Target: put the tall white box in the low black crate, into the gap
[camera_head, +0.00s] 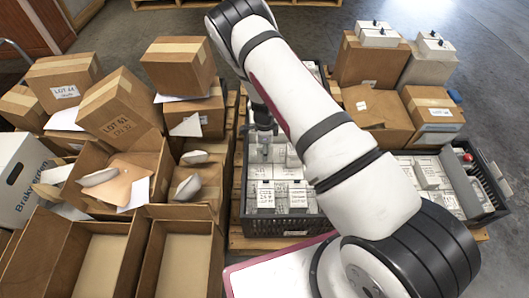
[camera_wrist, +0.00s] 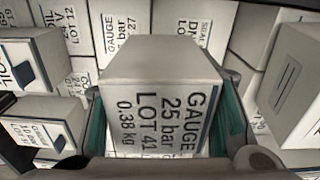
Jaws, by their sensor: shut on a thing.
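The tall white box (camera_wrist: 157,98), printed "GAUGE 25 bar LOT 41 0.38 kg", stands between the teal-padded fingers of my gripper (camera_wrist: 160,118) in the wrist view. My gripper is shut on it. Other white boxes surround it closely in that view. In the head view my gripper (camera_head: 264,135) points down over the black crate (camera_head: 278,226) in the middle, which is packed with white boxes. My arm hides the crate's right part. A second black crate (camera_head: 488,180) at the right also holds white boxes. I cannot make out the gap.
Open brown cartons (camera_head: 100,255) and closed ones (camera_head: 118,105) crowd the left. More cartons (camera_head: 370,60) with grey-white boxes stand behind on the right. The grey floor (camera_head: 490,95) is clear at far right.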

